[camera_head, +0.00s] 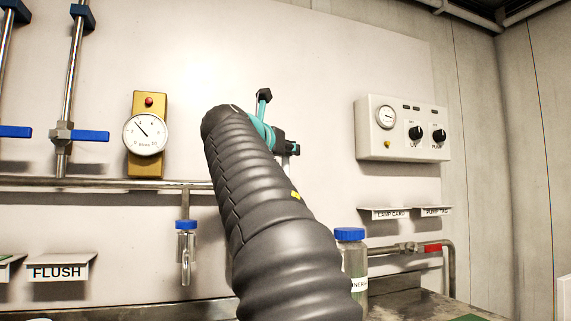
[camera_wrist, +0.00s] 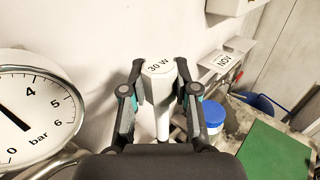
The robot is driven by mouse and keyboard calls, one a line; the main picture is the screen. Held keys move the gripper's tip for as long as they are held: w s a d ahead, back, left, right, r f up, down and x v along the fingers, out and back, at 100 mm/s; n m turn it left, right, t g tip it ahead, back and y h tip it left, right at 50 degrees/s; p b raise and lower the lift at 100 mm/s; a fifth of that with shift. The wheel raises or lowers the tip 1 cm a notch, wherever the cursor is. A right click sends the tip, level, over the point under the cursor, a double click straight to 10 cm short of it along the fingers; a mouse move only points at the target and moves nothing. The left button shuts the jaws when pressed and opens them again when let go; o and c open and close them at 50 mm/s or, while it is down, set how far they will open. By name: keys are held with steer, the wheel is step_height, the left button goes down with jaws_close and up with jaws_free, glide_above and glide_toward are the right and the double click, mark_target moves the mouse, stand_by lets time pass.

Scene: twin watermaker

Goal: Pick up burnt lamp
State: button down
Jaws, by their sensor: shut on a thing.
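In the wrist view, a white lamp (camera_wrist: 158,69) with a wide cap marked "30 W" stands between my fingers, its pale stem running down below. My gripper (camera_wrist: 160,82) is shut on the lamp, one dark finger with teal parts on each side of the cap. In the head view, my gripper (camera_head: 272,126) is mostly hidden behind my dark ribbed arm, in front of the white wall panel. The lamp cannot be made out there. Whether the lamp's lower end touches anything is hidden.
A pressure gauge (camera_head: 144,135) and pipes with blue valves are at left. A control box (camera_head: 402,128) hangs at right above small card shelves (camera_head: 390,212). A blue-capped jar (camera_head: 351,262) stands below. A green board (camera_wrist: 275,152) lies at right in the wrist view.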

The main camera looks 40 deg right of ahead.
steer(key=shift+r, duration=2.35)
steer(key=c, duration=1.7)
jaws_free()
jaws_close()
